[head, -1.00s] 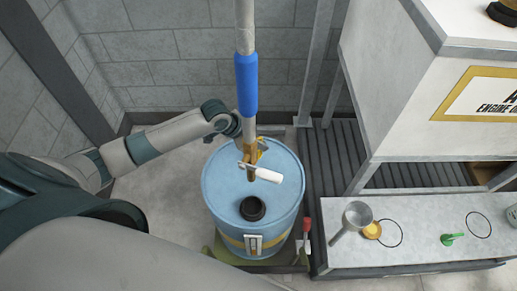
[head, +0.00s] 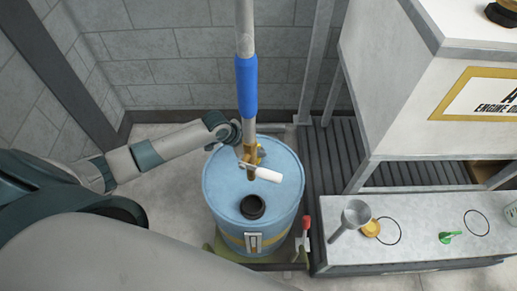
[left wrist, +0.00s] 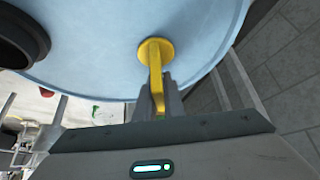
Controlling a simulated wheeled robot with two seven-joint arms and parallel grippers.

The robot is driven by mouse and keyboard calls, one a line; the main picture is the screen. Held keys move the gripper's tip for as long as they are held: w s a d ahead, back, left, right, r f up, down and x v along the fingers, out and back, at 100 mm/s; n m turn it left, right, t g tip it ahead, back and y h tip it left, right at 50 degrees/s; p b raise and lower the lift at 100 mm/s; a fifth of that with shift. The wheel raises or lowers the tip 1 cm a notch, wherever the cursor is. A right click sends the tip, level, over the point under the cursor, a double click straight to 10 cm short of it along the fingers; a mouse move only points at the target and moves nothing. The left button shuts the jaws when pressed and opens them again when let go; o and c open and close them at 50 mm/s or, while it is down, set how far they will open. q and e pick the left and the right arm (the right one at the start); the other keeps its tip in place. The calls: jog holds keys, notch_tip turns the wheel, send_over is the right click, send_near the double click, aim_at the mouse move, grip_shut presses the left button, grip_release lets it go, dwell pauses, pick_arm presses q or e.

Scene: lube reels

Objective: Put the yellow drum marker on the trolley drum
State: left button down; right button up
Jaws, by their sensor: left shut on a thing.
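The yellow drum marker (left wrist: 156,52) has a round disc and a flat stem. My left gripper (left wrist: 164,92) is shut on the stem, with the disc at the far end, over the blue drum top. I cannot tell whether the disc touches the drum. In the head view the marker (head: 261,151) shows only partly behind a hanging pole. The blue trolley drum (head: 225,193) stands upright on a green trolley (head: 222,248), with a black cap (head: 252,207) on its top. My right gripper is not in view.
The pole with a blue sleeve (head: 246,85), brass end and white handle (head: 267,175) hangs over the drum. A grey bench (head: 350,257) at right holds a metal funnel (head: 355,215), a yellow-orange piece (head: 371,228) and a green piece (head: 450,237). A white tank stands above it.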

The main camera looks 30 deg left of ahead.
pick_arm(q)
jog(key=shift+f, duration=0.1)
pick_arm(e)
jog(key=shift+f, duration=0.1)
pick_arm(q)
jog(key=c, duration=1.8)
grip_release()
jog(key=shift+c, duration=0.2)
jog(key=shift+r, duration=0.2)
jog(key=shift+s+a+r, duration=0.2)
jog(key=shift+a+r, duration=0.05)
jog(key=shift+r, duration=0.15)
jog(key=b+v, duration=0.1)
jog(key=v, duration=1)
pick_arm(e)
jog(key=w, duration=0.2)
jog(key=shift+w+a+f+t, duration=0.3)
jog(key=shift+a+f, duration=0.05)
